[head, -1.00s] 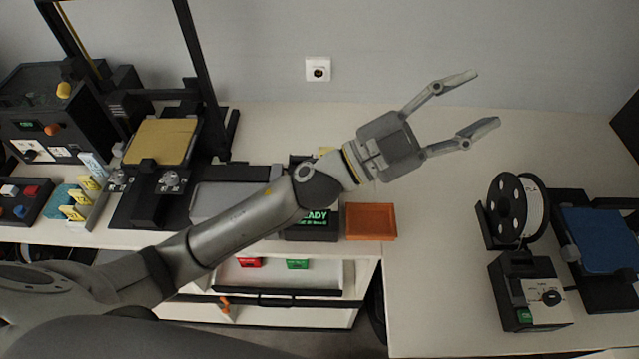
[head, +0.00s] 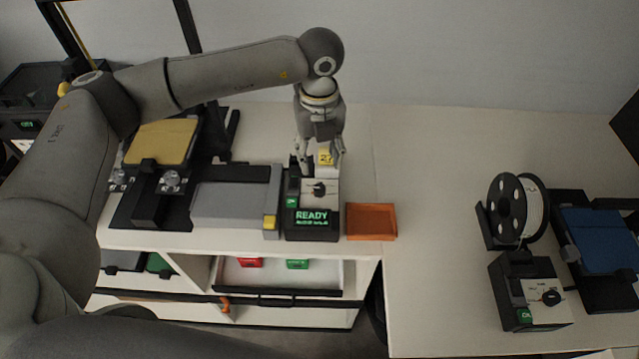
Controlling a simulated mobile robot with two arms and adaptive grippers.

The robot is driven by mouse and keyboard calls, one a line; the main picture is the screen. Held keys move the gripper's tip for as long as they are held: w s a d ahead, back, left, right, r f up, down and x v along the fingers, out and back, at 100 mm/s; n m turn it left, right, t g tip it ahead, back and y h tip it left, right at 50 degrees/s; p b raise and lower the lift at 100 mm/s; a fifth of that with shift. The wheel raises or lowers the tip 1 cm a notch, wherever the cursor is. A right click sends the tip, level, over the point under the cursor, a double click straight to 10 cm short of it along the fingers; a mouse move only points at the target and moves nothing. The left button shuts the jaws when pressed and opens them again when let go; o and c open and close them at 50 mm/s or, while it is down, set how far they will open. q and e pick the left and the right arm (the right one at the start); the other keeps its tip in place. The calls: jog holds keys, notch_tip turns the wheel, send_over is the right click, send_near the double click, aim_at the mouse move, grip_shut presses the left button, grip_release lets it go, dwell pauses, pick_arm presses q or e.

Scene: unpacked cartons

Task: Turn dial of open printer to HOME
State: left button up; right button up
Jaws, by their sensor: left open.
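An open-frame printer with a yellow bed (head: 161,141) stands on the left of the bench. A control box (head: 317,213) at the middle has a white top, a black dial (head: 319,188) and a green display reading READY. My right gripper is not in view.
A grey flat unit (head: 232,204) lies left of the middle control box, and an orange tray (head: 371,221) lies right of it. A filament spool (head: 518,208) stands behind the right box. The bench between tray and spool is clear.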

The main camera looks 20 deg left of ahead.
aim_at(320, 188)
pick_arm(q)
notch_tip(320, 188, down, 9)
jog(key=p, duration=0.3)
jog(key=shift+f, duration=0.2)
jog(key=shift+f+p, duration=0.35)
jog(key=shift+f, duration=0.2)
jog(key=c, duration=1)
